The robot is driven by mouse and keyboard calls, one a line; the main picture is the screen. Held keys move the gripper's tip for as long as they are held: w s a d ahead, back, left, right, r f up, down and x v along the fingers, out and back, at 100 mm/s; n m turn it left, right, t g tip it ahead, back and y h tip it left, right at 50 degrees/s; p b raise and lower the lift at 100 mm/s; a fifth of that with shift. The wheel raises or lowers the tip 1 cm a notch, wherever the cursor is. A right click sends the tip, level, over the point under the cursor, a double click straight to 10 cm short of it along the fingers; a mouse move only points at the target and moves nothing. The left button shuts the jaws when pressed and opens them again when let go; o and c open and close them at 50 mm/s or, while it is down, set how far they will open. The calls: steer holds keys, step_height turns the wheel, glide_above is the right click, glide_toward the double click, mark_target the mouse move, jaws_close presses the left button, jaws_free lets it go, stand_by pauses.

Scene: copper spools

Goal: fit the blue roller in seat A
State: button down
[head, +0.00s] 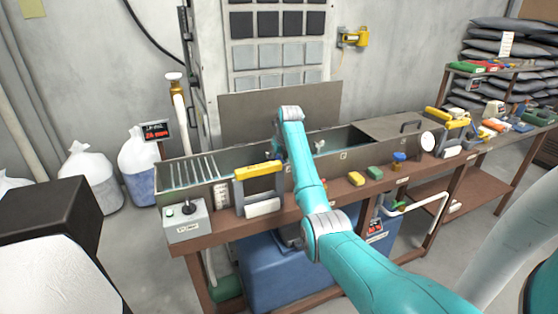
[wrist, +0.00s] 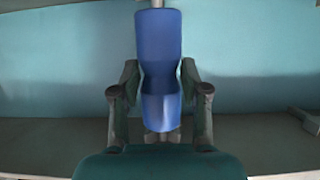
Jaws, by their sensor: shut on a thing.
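The blue roller (wrist: 158,40) shows in the wrist view, upright in the picture, with a narrowed waist and grey shaft ends at top and bottom. My gripper (wrist: 159,88) is shut on it, one dark finger on each side at the waist. Behind the roller is a light blue surface, seemingly the inside of the trough.
Yellow-topped frames with white rollers stand at the front left (head: 258,171) and right of the trough. A yellow block (head: 356,179), a green block (head: 375,173) and a blue piece (head: 398,157) sit on the ledge. A control box (head: 187,221) stands front left. A plate rises behind.

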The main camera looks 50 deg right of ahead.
steer(key=c, duration=0.5)
jaws_free()
steer(key=shift+f, duration=0.1)
steer(key=v, duration=1.2)
steer(key=shift+s, duration=0.1)
